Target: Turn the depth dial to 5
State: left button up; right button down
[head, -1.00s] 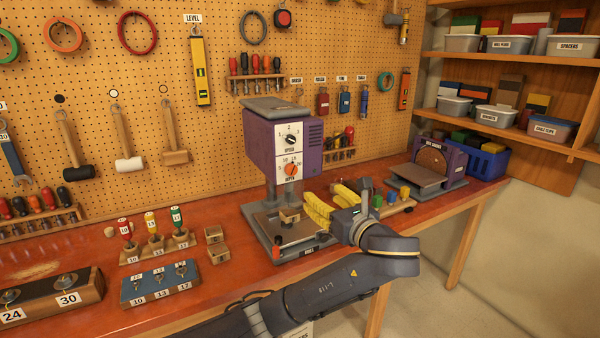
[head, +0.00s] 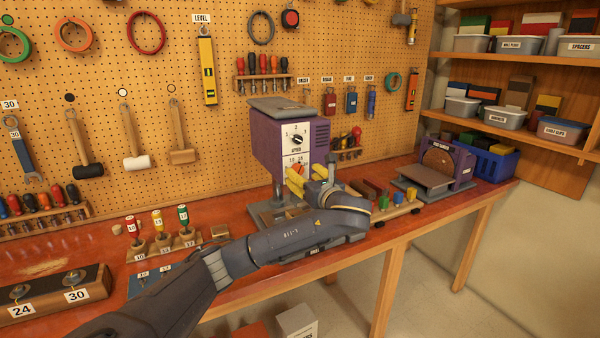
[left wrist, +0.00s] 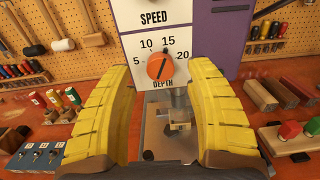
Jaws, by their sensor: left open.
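The orange depth dial (left wrist: 157,66) is on the white front panel of the purple drill press (head: 277,137), with 5, 10, 15 and 20 around it. A dark line on the dial tilts up and right, seemingly toward 15. My left gripper (left wrist: 158,110) is open, its yellow ribbed fingers spread either side of the dial below the panel. No contact shows in the left wrist view. In the head view, the left gripper (head: 307,179) is just in front of the dial and partly hides it. My right gripper is not in view.
The speed dial (head: 297,139) is above the depth dial. The press table (left wrist: 165,130) lies below the fingers. Drivers in a wooden stand (head: 160,243) are to the left.

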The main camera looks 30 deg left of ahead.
aim_at(298, 169)
pick_arm(q)
jog(key=shift+x, duration=1.25)
grip_shut()
